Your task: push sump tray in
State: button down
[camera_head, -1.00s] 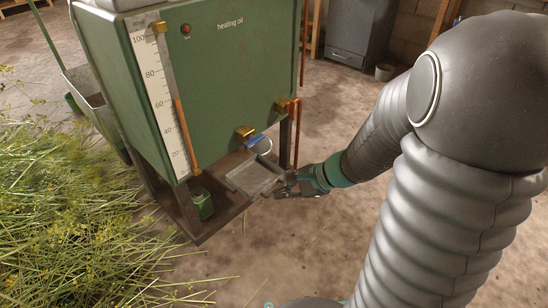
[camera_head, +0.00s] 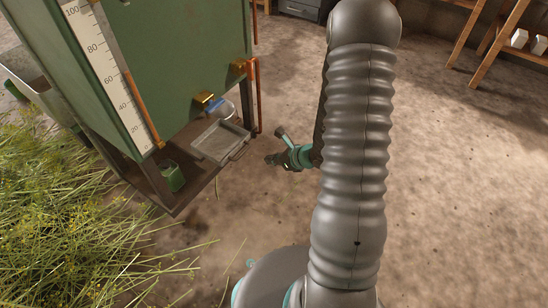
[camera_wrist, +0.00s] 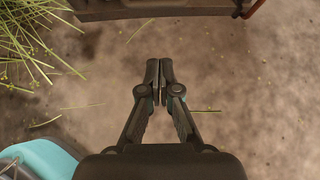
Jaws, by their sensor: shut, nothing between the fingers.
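The sump tray (camera_head: 221,142) is a shallow grey metal tray with a handle on its front edge. In the head view it sits under the green heating oil tank (camera_head: 170,60), below a brass tap with a blue handle (camera_head: 217,104), and its front part sticks out past the stand. My gripper (camera_head: 270,159) is to the right of the tray and apart from it, over the bare floor. In the wrist view my gripper (camera_wrist: 160,64) is shut with nothing in it. The tray cannot be made out in the wrist view.
A small green can (camera_head: 172,176) stands on the tank's lower shelf. Cut herbs (camera_head: 60,200) cover the floor at left. Copper pipes (camera_head: 256,95) run down the tank's right edge. Wooden shelving (camera_head: 490,45) stands at the back right. The floor between is clear.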

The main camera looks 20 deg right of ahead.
jog(key=w+a+f, duration=0.3)
jog(key=w+a, duration=0.2)
jog(key=w, duration=0.2)
dwell(0.4)
